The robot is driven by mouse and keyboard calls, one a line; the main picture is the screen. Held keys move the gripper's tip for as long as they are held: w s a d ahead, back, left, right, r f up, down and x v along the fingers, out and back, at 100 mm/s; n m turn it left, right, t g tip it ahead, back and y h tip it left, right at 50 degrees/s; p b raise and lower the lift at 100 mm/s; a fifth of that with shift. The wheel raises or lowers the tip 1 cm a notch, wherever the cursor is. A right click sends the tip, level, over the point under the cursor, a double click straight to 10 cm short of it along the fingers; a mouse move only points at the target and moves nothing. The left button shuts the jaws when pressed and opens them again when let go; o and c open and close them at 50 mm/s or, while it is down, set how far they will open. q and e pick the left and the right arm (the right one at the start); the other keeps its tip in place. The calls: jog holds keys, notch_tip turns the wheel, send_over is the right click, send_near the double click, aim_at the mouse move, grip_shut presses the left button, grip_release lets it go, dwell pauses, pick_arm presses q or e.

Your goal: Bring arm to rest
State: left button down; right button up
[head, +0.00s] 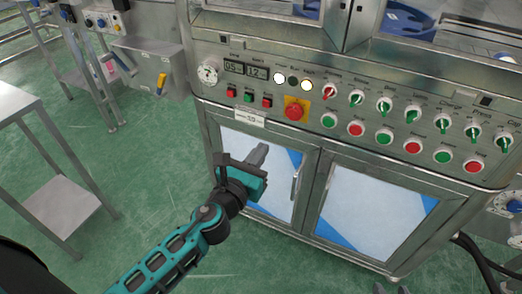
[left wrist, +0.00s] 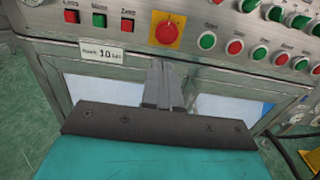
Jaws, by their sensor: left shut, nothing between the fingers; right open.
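My left gripper (head: 259,152) is in front of the upper part of the machine's left lower door (head: 277,200), below the control panel. Its fingers are shut together with nothing between them. In the left wrist view the shut fingers (left wrist: 163,80) point at the machine front, below the red emergency button (left wrist: 168,30). I cannot tell whether they touch the door.
The control panel (head: 330,110) carries several buttons, switches and a red emergency button (head: 294,112). The left door has a vertical handle (head: 295,187). A metal table (head: 22,98) stands at the left. Green floor lies open between table and machine. Dark cables (head: 472,252) hang at the right.

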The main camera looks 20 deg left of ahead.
dwell(0.3)
pick_arm(q)
jog(key=s+f+n+g+p, duration=0.1)
jog(key=s+n, duration=0.4)
jog(key=n, duration=0.6)
jog(key=s+d+f+n+g+h+p, duration=0.1)
jog(key=s+n+p, duration=0.4)
jog(key=n, duration=0.6)
jog(key=s+d+f+n+g+p, duration=0.1)
jog(key=s+f+n+g+p, duration=0.2)
jog(key=n, duration=0.9)
jog(key=s+g+p, duration=0.1)
jog(key=s+g, duration=0.1)
jog(key=s, duration=0.1)
jog(key=shift+f, duration=0.2)
pick_arm(e)
jog(key=s+d+r, duration=0.1)
jog(key=d+r, duration=0.2)
jog(key=r, duration=0.3)
jog(key=shift+s+h, duration=0.25)
jog(key=shift+h, duration=0.15)
pick_arm(q)
jog(key=shift+d, duration=0.1)
pick_arm(e)
jog(key=shift+s, duration=0.1)
